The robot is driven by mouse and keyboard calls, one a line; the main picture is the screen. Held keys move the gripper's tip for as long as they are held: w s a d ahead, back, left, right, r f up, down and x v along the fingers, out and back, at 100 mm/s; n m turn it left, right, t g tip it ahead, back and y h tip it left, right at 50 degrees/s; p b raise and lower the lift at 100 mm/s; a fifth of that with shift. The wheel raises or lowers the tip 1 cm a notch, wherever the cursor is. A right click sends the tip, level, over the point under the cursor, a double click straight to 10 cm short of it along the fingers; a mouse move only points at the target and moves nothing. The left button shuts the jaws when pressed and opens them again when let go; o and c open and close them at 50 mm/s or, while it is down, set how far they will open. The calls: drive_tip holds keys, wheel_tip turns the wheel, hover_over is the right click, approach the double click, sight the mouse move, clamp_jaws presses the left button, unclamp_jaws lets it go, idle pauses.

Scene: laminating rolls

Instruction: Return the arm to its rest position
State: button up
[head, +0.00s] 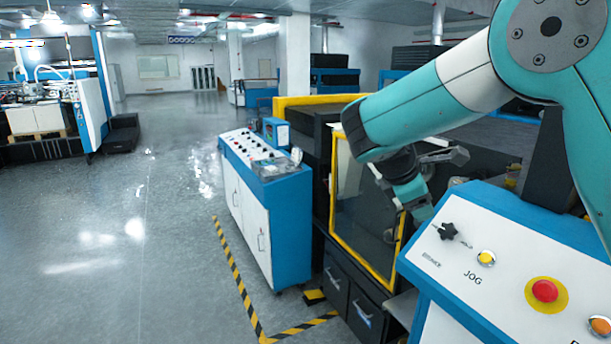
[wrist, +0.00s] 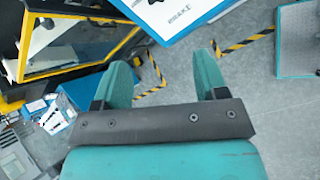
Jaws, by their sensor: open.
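My arm reaches in from the upper right of the head view, and its forearm hangs over the machine with the yellow-framed window. My gripper (head: 420,209) points downward in the head view, close to the left end of the control panel. The gripper is open and empty.
The white control panel (head: 470,262) with a black knob (head: 448,231), a yellow button (head: 486,258) and a red button (head: 545,291) is right below my arm. The yellow-framed window (head: 362,215) is left of the gripper. A blue-white cabinet (head: 262,205) stands further left. Open floor lies left.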

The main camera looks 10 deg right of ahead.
drive_tip(key=s+a+f+m+g+y+b, duration=0.1)
drive_tip(key=s+a+f+m+y+b, duration=0.2)
drive_tip(key=s, duration=0.7)
drive_tip(key=s+a+f+m+g+y+b, duration=0.1)
drive_tip(key=s+a+f+m+y+b, duration=0.2)
drive_tip(key=s+a, duration=0.3)
drive_tip(key=s+a+f+m+g+y+b, duration=0.1)
drive_tip(key=s+a+f+m+y+b, duration=0.2)
drive_tip(key=s, duration=1.2)
drive_tip(key=shift+s+a+f+y+b, duration=0.3)
drive_tip(key=shift+a+f+y+b, duration=0.4)
drive_tip(key=shift+a+f+y, duration=0.4)
drive_tip(key=shift+r, duration=0.15)
